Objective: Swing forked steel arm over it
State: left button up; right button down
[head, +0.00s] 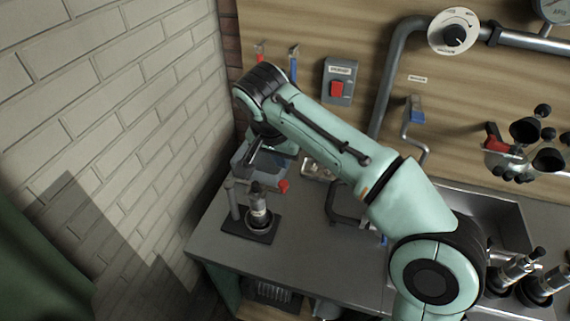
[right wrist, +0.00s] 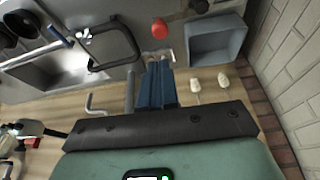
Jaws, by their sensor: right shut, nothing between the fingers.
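My right gripper (head: 254,160) hangs low over the back left of the counter, beside a grey bin. In the right wrist view its bluish fingers (right wrist: 157,80) are together, with nothing between them. A dark U-shaped frame (right wrist: 115,50) lies to the left of the fingers, apart from them. It shows partly behind my arm in the head view (head: 345,218). I cannot tell surely whether it is the forked steel arm. Small pale metal prongs (right wrist: 168,57) show near the fingertips. A dark stand with a post (head: 236,205) bears an upright metal-and-black vessel (head: 259,212). My left gripper is out of view.
A red knob (head: 283,186) is near the stand, and the grey bin (right wrist: 215,42) is against the wall side. A sink (head: 500,215) is at right. A brick wall (head: 130,120) bounds the left. The counter front (head: 290,245) is clear.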

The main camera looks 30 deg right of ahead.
jog(key=p+v, duration=0.1)
jog(key=v, duration=0.4)
jog(key=shift+w+d, duration=0.1)
jog(key=shift+d, duration=0.1)
dwell(0.3)
